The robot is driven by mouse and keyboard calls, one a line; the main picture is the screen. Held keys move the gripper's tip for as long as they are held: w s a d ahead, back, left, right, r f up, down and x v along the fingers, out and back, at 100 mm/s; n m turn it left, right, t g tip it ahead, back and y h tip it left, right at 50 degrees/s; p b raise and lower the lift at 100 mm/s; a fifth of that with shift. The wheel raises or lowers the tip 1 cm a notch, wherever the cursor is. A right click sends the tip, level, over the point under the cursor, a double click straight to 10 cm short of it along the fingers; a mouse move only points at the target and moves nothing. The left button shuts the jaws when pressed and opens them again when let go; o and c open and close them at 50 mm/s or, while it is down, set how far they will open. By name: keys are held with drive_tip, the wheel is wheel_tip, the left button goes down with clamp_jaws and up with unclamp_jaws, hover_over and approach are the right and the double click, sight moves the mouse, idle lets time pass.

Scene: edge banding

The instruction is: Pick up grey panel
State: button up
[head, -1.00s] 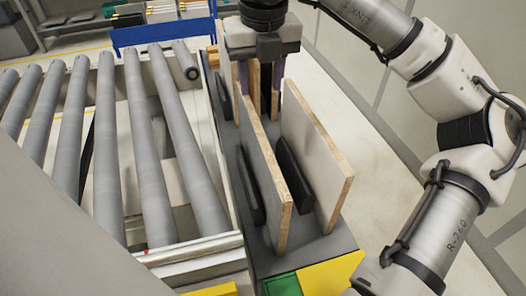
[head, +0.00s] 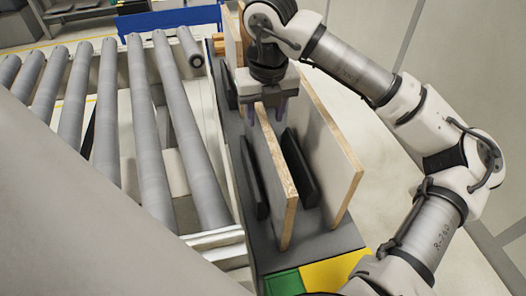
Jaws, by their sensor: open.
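Two upright panels with light grey faces and chipboard edges stand side by side on a dark grey rack (head: 318,243). The left grey panel (head: 275,190) is below my gripper, and the right grey panel (head: 325,145) is beside it. My gripper (head: 266,112) is open and points down at the far end of the left panel. Its purple-grey fingers appear on either side of that panel's top edge. I cannot tell how far down they reach or whether they touch it. My gripper hides part of the panels behind it.
Black dividers (head: 300,170) stand between the panels. Another panel (head: 232,40) stands farther back. A roller conveyor (head: 147,130) runs along the left. Green (head: 285,283) and yellow (head: 335,272) surfaces are at the rack's near end. Open floor lies right of the rack.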

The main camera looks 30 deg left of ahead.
sight(263, 154)
drive_tip(key=shift+a+f+p, duration=0.2)
drive_tip(key=shift+f+p, duration=0.1)
drive_tip(key=shift+f, duration=0.75)
drive_tip(key=shift+a+f+p, duration=0.15)
drive_tip(key=shift+f+p, duration=0.1)
drive_tip(key=shift+f, duration=0.75)
clamp_jaws()
drive_tip(key=shift+r, duration=0.1)
